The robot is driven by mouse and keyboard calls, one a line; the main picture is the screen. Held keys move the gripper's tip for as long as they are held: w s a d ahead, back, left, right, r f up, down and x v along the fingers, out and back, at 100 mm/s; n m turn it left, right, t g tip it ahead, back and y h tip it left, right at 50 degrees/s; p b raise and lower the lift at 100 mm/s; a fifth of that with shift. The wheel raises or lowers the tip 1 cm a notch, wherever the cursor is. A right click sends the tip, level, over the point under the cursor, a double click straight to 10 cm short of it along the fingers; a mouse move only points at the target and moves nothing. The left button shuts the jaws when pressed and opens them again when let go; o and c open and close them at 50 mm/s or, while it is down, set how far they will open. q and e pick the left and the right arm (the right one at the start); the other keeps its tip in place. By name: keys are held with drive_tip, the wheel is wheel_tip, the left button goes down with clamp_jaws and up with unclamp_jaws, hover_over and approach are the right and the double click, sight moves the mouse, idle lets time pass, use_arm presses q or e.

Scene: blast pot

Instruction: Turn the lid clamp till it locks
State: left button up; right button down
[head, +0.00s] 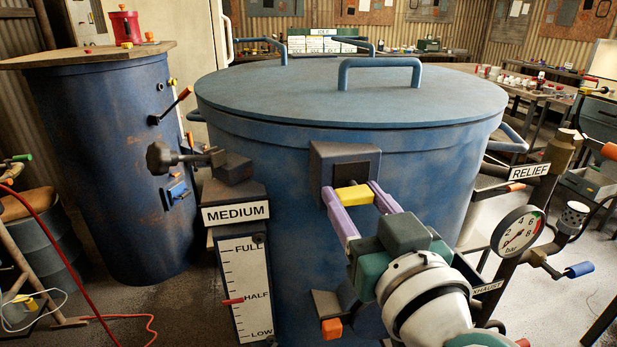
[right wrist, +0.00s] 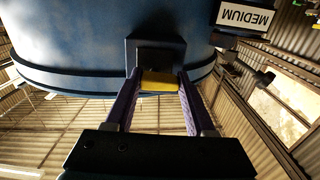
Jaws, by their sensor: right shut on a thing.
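The blue blast pot (head: 300,220) stands in the middle of the head view, with its round lid (head: 300,92) lying on the rim. The lid clamp is a yellow handle (head: 353,198) at a dark square housing (head: 330,158) on the pot's front wall, just under the lid. My right gripper (head: 350,190) has its purple fingers on both sides of the yellow handle and is shut on it. The right wrist view also shows the yellow handle (right wrist: 158,82) between the fingers, against the dark housing (right wrist: 160,52). The clamp's inner part is hidden. My left gripper is out of view.
A "MEDIUM" label (head: 236,213), a dark knob (head: 160,157) and a level scale (head: 252,290) are left of the clamp. A pressure gauge (head: 518,232) and the "RELIEF" pipework are close on the right. A blue drum (head: 110,170) stands at left.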

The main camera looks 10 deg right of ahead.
drive_tip(key=m, duration=0.3)
drive_tip(key=shift+r+m, duration=0.15)
drive_tip(key=shift+m, duration=0.25)
drive_tip(key=m, duration=0.4)
drive_tip(key=shift+d+r+m, duration=0.1)
drive_tip(key=shift+r+m, duration=0.05)
drive_tip(key=shift+m, duration=0.15)
drive_tip(key=m, duration=0.4)
drive_tip(key=shift+d+r, duration=0.1)
drive_tip(key=m, duration=0.4)
drive_tip(key=shift+d+m+b, duration=0.15)
drive_tip(key=shift+m+b, duration=0.15)
drive_tip(key=shift+b, duration=0.1)
drive_tip(key=shift+m, duration=0.5)
drive_tip(key=shift+c, duration=1.2)
unclamp_jaws()
